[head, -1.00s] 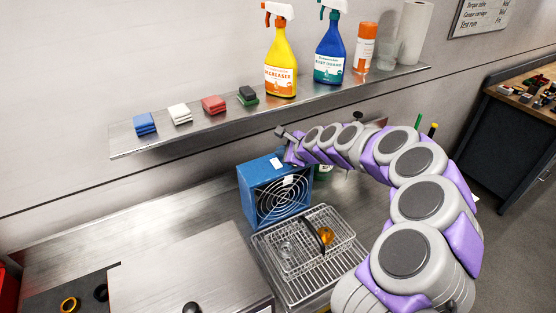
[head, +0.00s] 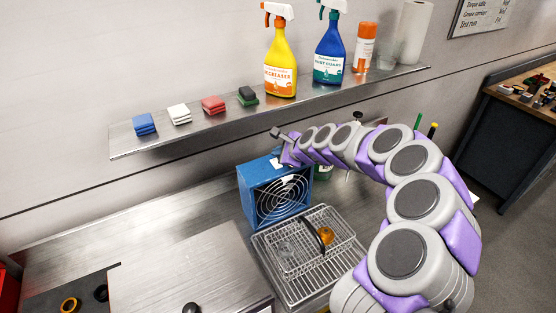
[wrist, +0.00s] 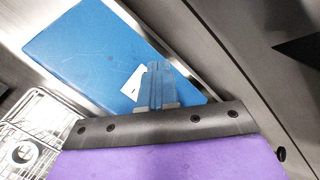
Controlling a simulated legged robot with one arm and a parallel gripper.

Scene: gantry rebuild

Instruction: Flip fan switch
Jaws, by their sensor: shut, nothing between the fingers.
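A blue box fan (head: 262,200) with a round wire grille stands on the metal bench, below the shelf. Its blue casing also fills the upper left of the wrist view (wrist: 85,55), with a white label on it. My gripper (head: 277,133) is above the fan's top, near the shelf's front edge. In the wrist view its fingers (wrist: 156,72) are together and empty, in front of the casing beside the label. I cannot tell whether they touch the fan. The switch cannot be made out; my gripper may hide it.
A wire basket with a dark handle sits on a rack (head: 310,285) in front of the fan. The shelf (head: 200,132) above holds sponges, a yellow spray bottle (head: 281,65), a blue spray bottle (head: 329,55) and an orange-capped can (head: 364,48).

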